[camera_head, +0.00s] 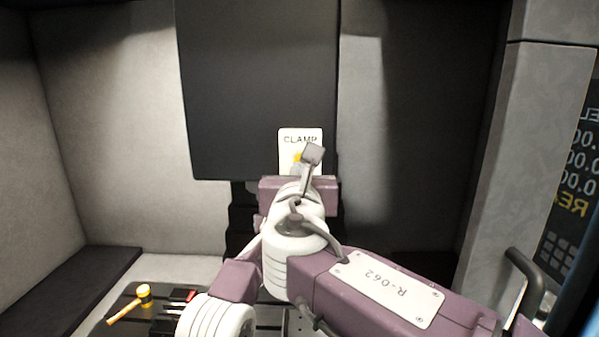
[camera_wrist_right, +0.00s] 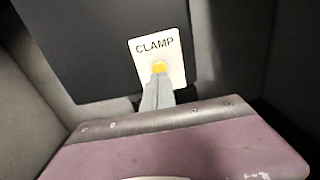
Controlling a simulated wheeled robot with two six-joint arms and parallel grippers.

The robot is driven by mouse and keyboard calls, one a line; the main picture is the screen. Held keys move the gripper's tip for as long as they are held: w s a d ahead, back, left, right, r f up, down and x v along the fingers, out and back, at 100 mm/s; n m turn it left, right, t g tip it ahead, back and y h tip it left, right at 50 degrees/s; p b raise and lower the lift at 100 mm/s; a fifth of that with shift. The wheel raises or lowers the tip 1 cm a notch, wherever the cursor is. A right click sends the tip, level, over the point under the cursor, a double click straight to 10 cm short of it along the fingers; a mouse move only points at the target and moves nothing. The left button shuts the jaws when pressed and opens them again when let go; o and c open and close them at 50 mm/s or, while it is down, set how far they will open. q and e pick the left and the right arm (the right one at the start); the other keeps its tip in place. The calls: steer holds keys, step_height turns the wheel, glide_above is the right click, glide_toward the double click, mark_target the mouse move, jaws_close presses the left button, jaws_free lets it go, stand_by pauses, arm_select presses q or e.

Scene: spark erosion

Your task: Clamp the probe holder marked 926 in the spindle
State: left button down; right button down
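A white plate lettered CLAMP (camera_head: 288,134) sits on the lower front of the dark machine head (camera_head: 255,80). A yellow button on the plate (camera_wrist_right: 160,66) shows in the right wrist view. My right gripper (camera_wrist_right: 157,85) is shut, with its grey fingertips pointing at the button. The tips overlap the button's lower edge; I cannot tell whether they touch it. In the head view my right arm covers most of the gripper and the area under the machine head. I cannot make out the spindle nose or a holder marked 926. My left gripper is not in view.
A yellow-headed mallet (camera_head: 145,293) lies on the dark slotted table at the lower left, near a small red item (camera_head: 191,295). A mirrored-looking control display (camera_head: 575,180) and a dark handle (camera_head: 528,285) are at the right. Pale walls enclose the space.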

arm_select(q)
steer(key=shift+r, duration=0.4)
arm_select(e)
steer(key=shift+w, duration=0.15)
steer(key=shift+w, duration=1.15)
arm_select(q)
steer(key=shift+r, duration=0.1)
arm_select(e)
steer(key=shift+w, duration=0.6)
steer(key=shift+r, duration=0.1)
steer(key=s, duration=0.6)
stand_by(0.4)
stand_by(0.5)
